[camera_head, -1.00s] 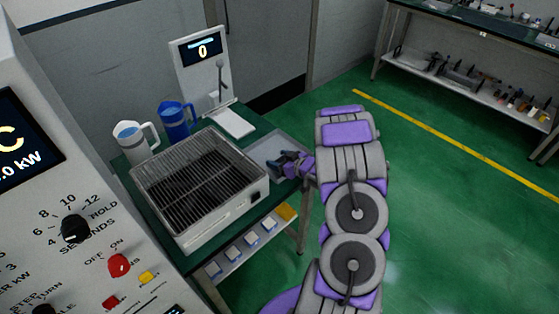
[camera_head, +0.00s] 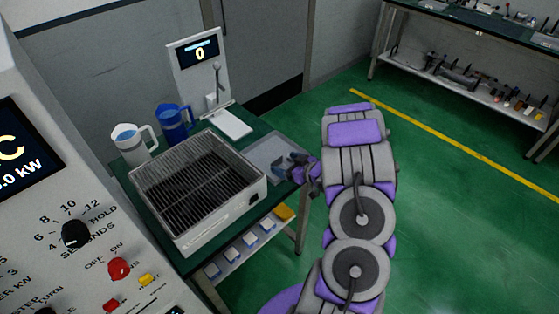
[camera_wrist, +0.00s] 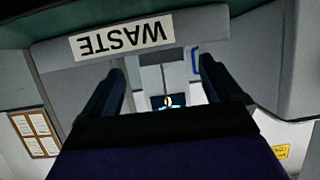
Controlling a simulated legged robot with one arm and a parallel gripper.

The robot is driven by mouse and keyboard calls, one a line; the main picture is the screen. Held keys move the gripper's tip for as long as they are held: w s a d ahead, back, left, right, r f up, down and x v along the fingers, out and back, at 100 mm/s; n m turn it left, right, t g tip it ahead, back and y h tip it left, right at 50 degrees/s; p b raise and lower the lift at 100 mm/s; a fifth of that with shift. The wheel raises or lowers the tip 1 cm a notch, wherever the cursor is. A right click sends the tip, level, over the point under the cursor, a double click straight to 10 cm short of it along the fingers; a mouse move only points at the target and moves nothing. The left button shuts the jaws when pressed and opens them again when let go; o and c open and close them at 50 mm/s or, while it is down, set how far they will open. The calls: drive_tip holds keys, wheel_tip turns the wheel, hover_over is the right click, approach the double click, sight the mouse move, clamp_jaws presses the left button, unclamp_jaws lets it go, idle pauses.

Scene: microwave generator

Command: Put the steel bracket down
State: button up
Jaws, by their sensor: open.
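My gripper (camera_head: 284,164) is at the right end of the green-topped bench, over or beside a grey tray (camera_head: 262,149). In the wrist view its two dark fingers (camera_wrist: 162,68) stand wide apart with nothing held between them. A grey wall with an upside-down WASTE label (camera_wrist: 122,38) crosses the top of that view, just past the fingertips. I cannot make out the steel bracket in either view. Part of the tray's inside is hidden by my gripper in the head view.
A metal box with a slatted black grate (camera_head: 194,190) stands left of the tray. Behind it are a white jug (camera_head: 131,143), a blue jug (camera_head: 173,125) and a stand with a screen reading 0 (camera_head: 200,51). A control panel (camera_head: 60,200) fills the left. Green floor is clear at right.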

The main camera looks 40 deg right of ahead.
drive_tip(key=shift+g, duration=0.3)
drive_tip(key=p+v, duration=0.1)
drive_tip(key=v, duration=0.5)
drive_tip(key=shift+s+d+r, duration=0.15)
drive_tip(key=shift+d, duration=0.05)
wheel_tip(320, 180, up, 6)
drive_tip(key=w+d+g+h, duration=0.2)
drive_tip(key=d+g+h, duration=0.1)
drive_tip(key=g+h, duration=0.15)
drive_tip(key=s+a+r+m+g+h, duration=0.2)
drive_tip(key=s+a+r+g+h, duration=0.15)
drive_tip(key=a+r, duration=0.45)
drive_tip(key=s+a+r+g+y, duration=0.3)
drive_tip(key=s+a, duration=0.9)
drive_tip(key=a, duration=0.2)
drive_tip(key=s+a+r+g+y, duration=0.3)
drive_tip(key=s+a, duration=1)
drive_tip(key=a, duration=0.2)
drive_tip(key=shift+r+n+g+y, duration=0.2)
drive_tip(key=shift+n+g+y, duration=0.1)
drive_tip(key=shift+n+g, duration=0.1)
